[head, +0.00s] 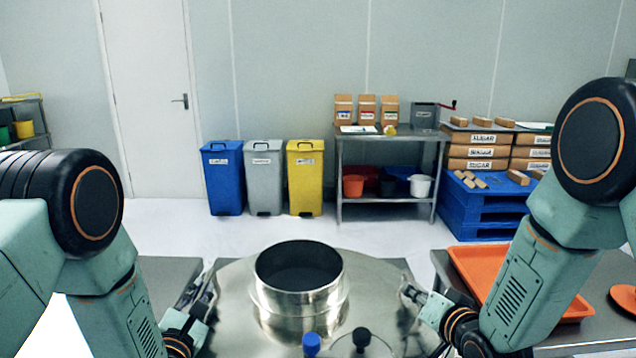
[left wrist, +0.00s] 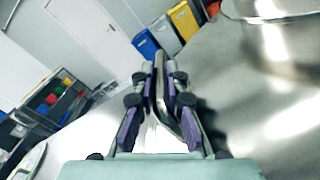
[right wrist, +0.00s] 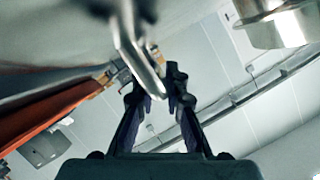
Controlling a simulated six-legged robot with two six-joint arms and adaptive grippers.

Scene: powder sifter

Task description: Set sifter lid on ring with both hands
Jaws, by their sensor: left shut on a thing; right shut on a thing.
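The sifter lid (head: 236,300) is a wide, shiny steel dome with an upright open collar (head: 300,300) in its middle. It spans the front centre of the head view. My left gripper (head: 205,293) is shut on the lid's left handle, a bent metal bar that shows between the fingers in the left wrist view (left wrist: 164,95). My right gripper (head: 412,292) is shut on the right handle, a metal loop in the right wrist view (right wrist: 135,52). The ring is not clearly visible; whether the lid touches it I cannot tell.
A blue knob (head: 311,345) and a black knob (head: 361,338) stand at the near edge. Steel tables flank the lid; the right one carries an orange tray (head: 478,260). Bins (head: 263,180), a shelf (head: 385,140) and a blue pallet (head: 480,212) stand behind, beyond clear floor.

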